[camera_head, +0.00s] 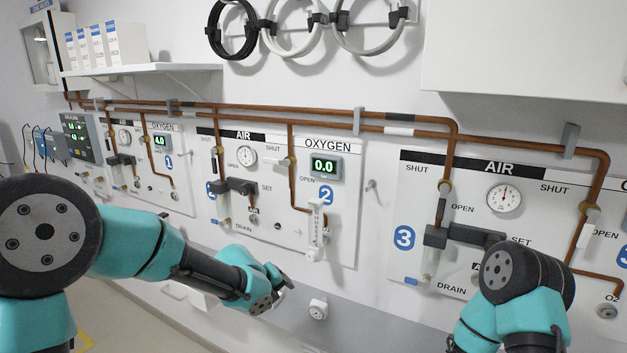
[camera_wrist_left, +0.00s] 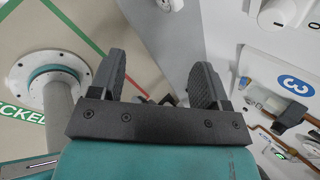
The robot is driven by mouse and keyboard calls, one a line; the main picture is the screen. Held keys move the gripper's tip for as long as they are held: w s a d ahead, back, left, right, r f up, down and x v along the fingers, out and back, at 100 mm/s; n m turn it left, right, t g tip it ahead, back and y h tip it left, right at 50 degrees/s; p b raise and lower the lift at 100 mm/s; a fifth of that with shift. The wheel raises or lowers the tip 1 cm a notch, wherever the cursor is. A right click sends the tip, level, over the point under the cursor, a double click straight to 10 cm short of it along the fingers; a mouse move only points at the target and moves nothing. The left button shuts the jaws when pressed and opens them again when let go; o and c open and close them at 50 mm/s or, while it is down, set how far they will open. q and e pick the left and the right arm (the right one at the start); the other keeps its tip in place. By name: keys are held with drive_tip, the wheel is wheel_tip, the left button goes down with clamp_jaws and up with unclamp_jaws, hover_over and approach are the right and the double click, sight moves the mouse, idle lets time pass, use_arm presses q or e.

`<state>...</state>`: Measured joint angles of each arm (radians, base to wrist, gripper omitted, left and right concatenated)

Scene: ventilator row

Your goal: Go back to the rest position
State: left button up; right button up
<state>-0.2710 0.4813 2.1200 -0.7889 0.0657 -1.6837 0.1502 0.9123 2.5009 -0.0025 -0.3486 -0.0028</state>
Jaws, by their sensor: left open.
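My left gripper (camera_head: 280,288) reaches in from the left in the head view, in front of the wall below panel 2. In the left wrist view the same gripper (camera_wrist_left: 160,72) is open, with its two dark fingers apart and nothing between them. It appears apart from the wall panels and the counter. My right arm (camera_head: 520,280) shows at the lower right, in front of panel 3. Its gripper is outside the frame.
Panel 2 (camera_head: 275,235) carries a gauge, a 0.0 display and a flowmeter (camera_head: 316,230). Panel 3 (camera_head: 420,168) is at the right. A white round knob-like part (camera_head: 318,309) sits below panel 2. Copper pipes (camera_head: 270,113) run above the panels.

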use_arm(q)
drive_tip(key=s+a+f+n+g, duration=0.1)
drive_tip(key=s+a+f+n, duration=0.1)
drive_tip(key=s+f+n, duration=0.35)
drive_tip(key=s+a+f+n+g, duration=0.1)
drive_tip(key=s+a+f+n, duration=0.15)
drive_tip(key=f+n, duration=0.5)
drive_tip(key=s+a+f+n+g, duration=0.1)
drive_tip(key=s+a+f+n, duration=0.25)
drive_tip(key=f, duration=0.55)
drive_tip(key=s+a+f+n+g, duration=0.1)
drive_tip(key=s+a+f+n, duration=0.1)
drive_tip(key=s+f+n, duration=0.3)
drive_tip(key=s+a+f+n+g, duration=0.1)
drive_tip(key=s+f+n, duration=0.4)
drive_tip(key=s+n, duration=0.5)
drive_tip(key=shift+a+y, duration=0.4)
drive_tip(key=shift+a, duration=0.4)
drive_tip(key=shift+f+n, duration=0.1)
drive_tip(key=shift+n, duration=0.15)
drive_tip(key=shift+c, duration=0.4)
